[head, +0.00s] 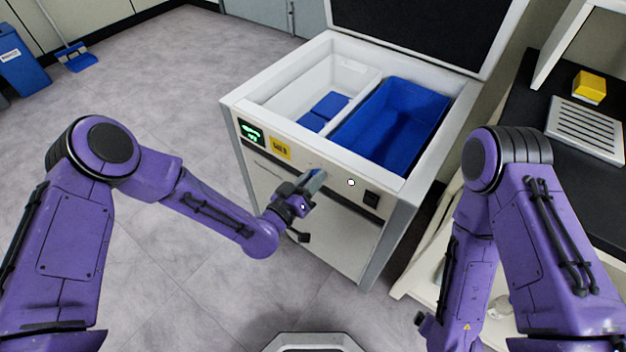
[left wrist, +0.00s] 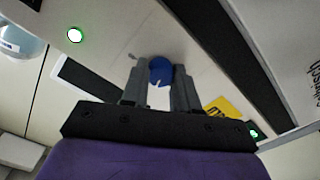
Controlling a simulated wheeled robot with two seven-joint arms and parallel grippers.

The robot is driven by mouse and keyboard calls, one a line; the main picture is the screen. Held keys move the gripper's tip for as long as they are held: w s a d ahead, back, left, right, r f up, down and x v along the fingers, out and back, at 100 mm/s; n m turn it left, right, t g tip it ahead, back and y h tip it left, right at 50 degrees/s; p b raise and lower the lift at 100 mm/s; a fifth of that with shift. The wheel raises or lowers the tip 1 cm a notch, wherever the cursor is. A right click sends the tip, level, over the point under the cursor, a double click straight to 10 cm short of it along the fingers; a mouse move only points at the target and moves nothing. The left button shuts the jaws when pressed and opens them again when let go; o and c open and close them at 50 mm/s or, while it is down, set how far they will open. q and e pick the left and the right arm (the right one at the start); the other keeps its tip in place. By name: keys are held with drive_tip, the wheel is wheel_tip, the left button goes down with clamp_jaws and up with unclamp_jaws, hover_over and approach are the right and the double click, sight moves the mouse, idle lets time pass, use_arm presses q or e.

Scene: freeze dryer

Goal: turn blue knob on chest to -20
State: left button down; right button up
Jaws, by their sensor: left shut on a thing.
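The white chest (head: 235,105) stands in the middle of the head view with its lid raised. In the left wrist view the blue knob (left wrist: 159,71) is on the chest's front panel, with a white pointer mark on it. My left gripper (head: 318,178) is at the panel, and in the left wrist view its two grey fingers (left wrist: 157,84) are shut on the knob's sides. In the head view the gripper hides the knob. A small green display (head: 250,133) is at the panel's left end; its digits are too small to read.
A blue bin (head: 400,110) sits inside the chest. A dark counter (head: 545,85) stands at right.

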use_arm(q)
drive_tip(key=shift+f+n+b, duration=0.15)
drive_tip(key=shift+n+b, duration=1.15)
drive_tip(key=shift+n, duration=3.7)
drive_tip(key=c, duration=0.8)
unclamp_jaws()
drive_tip(key=shift+c, duration=0.2)
drive_tip(key=v, duration=1)
drive_tip(key=shift+s+a, duration=0.2)
drive_tip(key=shift+s, duration=0.05)
